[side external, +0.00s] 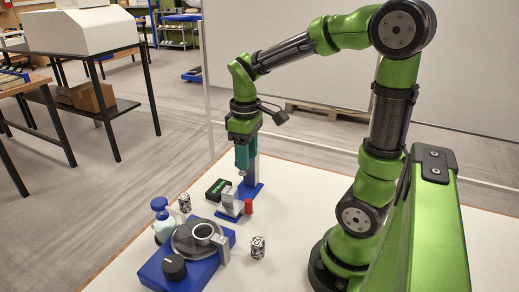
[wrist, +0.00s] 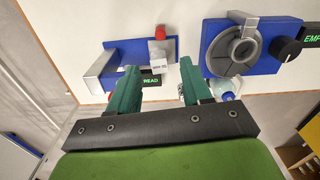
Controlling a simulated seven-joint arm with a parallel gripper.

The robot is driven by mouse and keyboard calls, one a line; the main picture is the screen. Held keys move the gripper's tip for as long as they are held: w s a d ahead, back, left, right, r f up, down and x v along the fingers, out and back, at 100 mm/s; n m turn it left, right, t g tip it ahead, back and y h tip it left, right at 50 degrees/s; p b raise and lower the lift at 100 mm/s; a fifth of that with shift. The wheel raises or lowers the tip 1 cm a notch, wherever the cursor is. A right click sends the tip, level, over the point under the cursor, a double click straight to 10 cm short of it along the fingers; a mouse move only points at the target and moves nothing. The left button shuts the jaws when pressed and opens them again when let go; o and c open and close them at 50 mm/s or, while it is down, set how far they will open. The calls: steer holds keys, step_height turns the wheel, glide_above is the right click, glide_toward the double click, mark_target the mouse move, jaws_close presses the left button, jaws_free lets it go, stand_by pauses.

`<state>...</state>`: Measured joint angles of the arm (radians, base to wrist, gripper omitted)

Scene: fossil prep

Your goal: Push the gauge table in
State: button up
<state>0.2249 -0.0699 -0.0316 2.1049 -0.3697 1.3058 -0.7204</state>
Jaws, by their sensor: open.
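A blue gauge stand with a grey upright (side external: 249,172) stands on the white table below my arm. At its front is a small blue and grey table part (side external: 230,212) with a pale block and a red knob (side external: 248,207). In the wrist view, the blue base (wrist: 128,50) carries the upright at its left end, and the pale block (wrist: 160,66) and red knob (wrist: 160,32) at its right. My gripper (side external: 242,171) points down above the stand, apart from the block. Its teal fingers (wrist: 160,70) are open and empty, partly hiding the front of the stand.
A black display box (side external: 216,188) stands beside the gauge. A blue unit with a grey round turntable (side external: 184,242) and black knob (side external: 174,267) stands nearby. The table is clear at the right.

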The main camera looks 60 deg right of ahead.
mark_target(249, 200)
step_height(249, 200, down, 16)
steer(key=shift+f, duration=0.15)
stand_by(0.3)
jaws_close()
